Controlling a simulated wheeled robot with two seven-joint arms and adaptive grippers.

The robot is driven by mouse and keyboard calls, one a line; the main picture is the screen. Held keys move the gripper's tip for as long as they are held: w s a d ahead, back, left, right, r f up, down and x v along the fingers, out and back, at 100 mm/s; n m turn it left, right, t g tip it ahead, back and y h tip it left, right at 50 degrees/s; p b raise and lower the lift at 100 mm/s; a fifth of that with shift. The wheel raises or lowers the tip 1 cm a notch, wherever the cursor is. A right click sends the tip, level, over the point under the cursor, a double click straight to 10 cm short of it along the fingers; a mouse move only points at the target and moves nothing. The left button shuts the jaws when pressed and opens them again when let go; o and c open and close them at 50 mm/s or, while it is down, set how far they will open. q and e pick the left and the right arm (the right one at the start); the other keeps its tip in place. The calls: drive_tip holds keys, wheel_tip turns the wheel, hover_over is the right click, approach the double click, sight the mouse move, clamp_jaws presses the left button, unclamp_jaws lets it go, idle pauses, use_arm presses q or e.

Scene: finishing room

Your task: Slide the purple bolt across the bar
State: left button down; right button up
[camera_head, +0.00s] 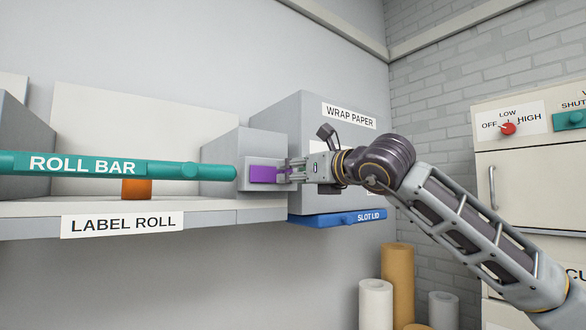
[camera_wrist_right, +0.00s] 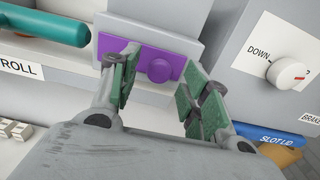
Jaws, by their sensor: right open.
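The purple bolt (camera_head: 263,174) is a flat plate on a grey block (camera_head: 265,146) at the right end of the shelf. In the right wrist view the purple bolt (camera_wrist_right: 126,47) has a round knob (camera_wrist_right: 159,70). The teal roll bar (camera_head: 120,166) ends just left of the block, apart from the bolt. My right gripper (camera_head: 290,171) is at the bolt's right side. In the right wrist view its open fingers (camera_wrist_right: 162,75) stand either side of the knob, with nothing clamped. I cannot tell whether a finger touches the plate. My left gripper is not in view.
A grey wrap paper box (camera_head: 312,110) stands behind my right gripper, with a blue slot lid (camera_head: 338,219) below. An orange piece (camera_head: 136,188) sits under the roll bar. A dial (camera_wrist_right: 289,72) is at the right. Paper rolls (camera_head: 376,303) stand below; a cabinet (camera_head: 540,190) is farther right.

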drive_tip(key=shift+w+a, duration=0.4)
drive_tip(key=shift+w, duration=0.15)
drive_tip(key=shift+c, duration=0.5)
clamp_jaws()
